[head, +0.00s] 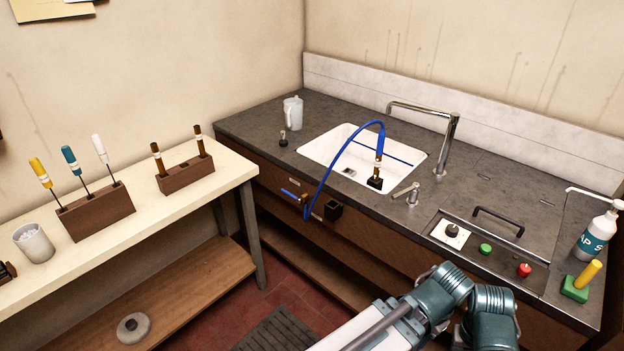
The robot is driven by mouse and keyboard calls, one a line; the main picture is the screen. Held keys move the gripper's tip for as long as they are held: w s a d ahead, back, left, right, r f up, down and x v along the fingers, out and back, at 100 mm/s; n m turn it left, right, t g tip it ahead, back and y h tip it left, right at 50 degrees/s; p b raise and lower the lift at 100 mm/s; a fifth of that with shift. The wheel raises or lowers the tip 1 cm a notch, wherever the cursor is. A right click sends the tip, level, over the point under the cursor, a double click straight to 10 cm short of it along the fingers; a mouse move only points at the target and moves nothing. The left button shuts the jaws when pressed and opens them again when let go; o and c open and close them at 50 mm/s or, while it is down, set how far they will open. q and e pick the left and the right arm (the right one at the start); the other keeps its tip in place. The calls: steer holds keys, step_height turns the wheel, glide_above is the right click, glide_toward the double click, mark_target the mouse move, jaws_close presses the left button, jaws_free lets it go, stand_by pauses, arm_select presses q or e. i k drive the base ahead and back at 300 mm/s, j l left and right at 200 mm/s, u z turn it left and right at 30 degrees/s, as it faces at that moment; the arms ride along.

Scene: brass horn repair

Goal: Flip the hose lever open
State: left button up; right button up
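The blue hose (325,184) arches from the front of the sink counter up to a brass nozzle (379,166) with a dark tip, which hangs over the right part of the white sink (330,150). A small blue lever (290,194) sits at a brass fitting (304,198) on the counter's front face, at the hose's lower end. The lever points out to the left of the fitting, close to level. Teal links of my arm show at the bottom right, well away from the lever. Neither gripper is in view.
A black square box (333,210) is fixed beside the fitting. A chrome faucet (436,130) and small tap (408,193) stand by the sink. Green (485,249) and red (523,269) buttons lie right. A cream bench (110,245) with tool racks stands left.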

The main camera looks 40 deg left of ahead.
mark_target(299, 200)
steer(key=i+j+u, duration=0.2)
steer(key=j, duration=0.3)
steer(key=i+j+u, duration=0.2)
steer(key=j, duration=0.35)
steer(key=i+j+u, duration=0.2)
steer(key=j, duration=0.25)
steer(key=i+j+u, duration=0.2)
steer(key=j, duration=0.25)
steer(key=i, duration=0.1)
